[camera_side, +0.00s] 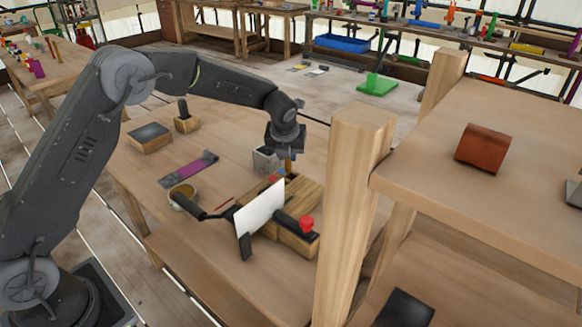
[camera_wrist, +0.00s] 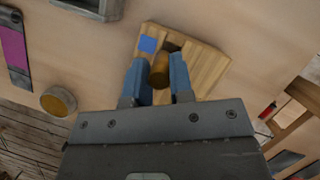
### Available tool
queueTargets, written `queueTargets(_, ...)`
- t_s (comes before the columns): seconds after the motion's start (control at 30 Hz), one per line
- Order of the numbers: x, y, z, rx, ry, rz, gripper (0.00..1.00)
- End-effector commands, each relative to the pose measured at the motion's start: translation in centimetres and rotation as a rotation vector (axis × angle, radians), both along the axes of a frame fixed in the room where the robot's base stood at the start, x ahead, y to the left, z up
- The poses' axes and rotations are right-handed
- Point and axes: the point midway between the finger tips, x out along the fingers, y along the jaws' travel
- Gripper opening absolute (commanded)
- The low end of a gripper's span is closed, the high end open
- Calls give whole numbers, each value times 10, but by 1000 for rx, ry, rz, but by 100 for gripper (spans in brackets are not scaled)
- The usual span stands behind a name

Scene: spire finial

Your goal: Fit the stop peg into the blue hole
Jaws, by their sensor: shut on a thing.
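My gripper (camera_wrist: 158,82) is shut on the stop peg (camera_wrist: 159,72), a brownish-gold cylinder between its two blue fingers. The peg also shows below my gripper in the side view (camera_side: 288,165). A light wooden block (camera_wrist: 205,68) lies beneath, with a blue square (camera_wrist: 147,44) on its top, up and left of the peg in the wrist view. A dark recess (camera_wrist: 172,46) shows beside the blue square, just past the peg. The peg's lower end and the depth of the blue hole cannot be made out. The block (camera_side: 305,190) is partly hidden in the side view.
A white panel (camera_side: 260,212), a black-handled tool and a red knob (camera_side: 306,223) stand in front of the block. A grey box (camera_side: 264,160) stands just left of my gripper. A round tin (camera_wrist: 58,100) and purple strip (camera_wrist: 13,45) lie left. A wooden post (camera_side: 352,200) rises right.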

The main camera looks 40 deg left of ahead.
Motion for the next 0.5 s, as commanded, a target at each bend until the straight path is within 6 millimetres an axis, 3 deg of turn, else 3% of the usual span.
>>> queueTargets(0.2, 4, -8, -10, 0, 0, 1, 0)
queueTargets(0.5, 4, -7, -45, 1, -2, 1, 0)
